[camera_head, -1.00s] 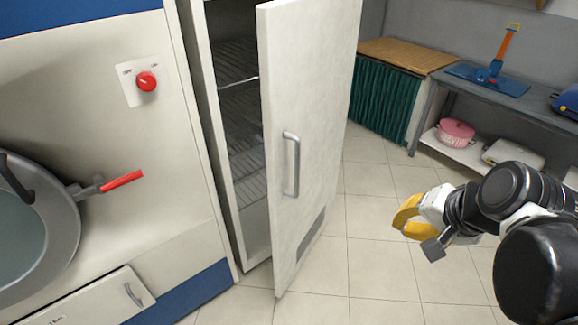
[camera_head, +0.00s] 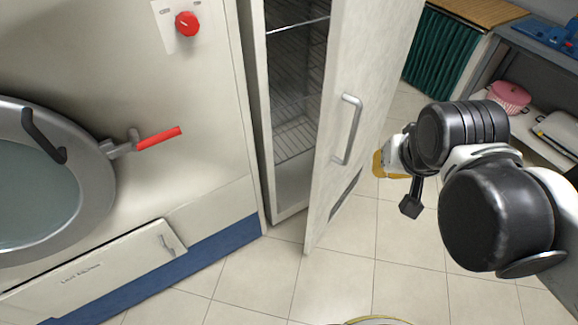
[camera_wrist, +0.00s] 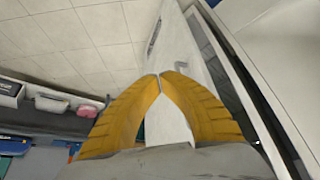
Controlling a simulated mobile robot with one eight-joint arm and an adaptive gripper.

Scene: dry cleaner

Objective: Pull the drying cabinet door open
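The drying cabinet door (camera_head: 368,75) is a pale panel standing ajar, with dark wire shelves showing inside the cabinet (camera_head: 293,100). A grey bar handle (camera_head: 348,130) is on the door's outer face. My gripper (camera_head: 380,164) is to the right of the handle and apart from it, partly hidden by my wrist. In the wrist view, the yellow fingers of my gripper (camera_wrist: 160,76) meet at their tips with nothing seen between them.
A washing machine with a round glass door (camera_head: 35,195), a red-handled latch (camera_head: 158,139) and a red knob (camera_head: 187,24) stands at left. A shelf unit at right holds a pink basket (camera_head: 509,97). A green-curtained cabinet (camera_head: 440,50) stands behind.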

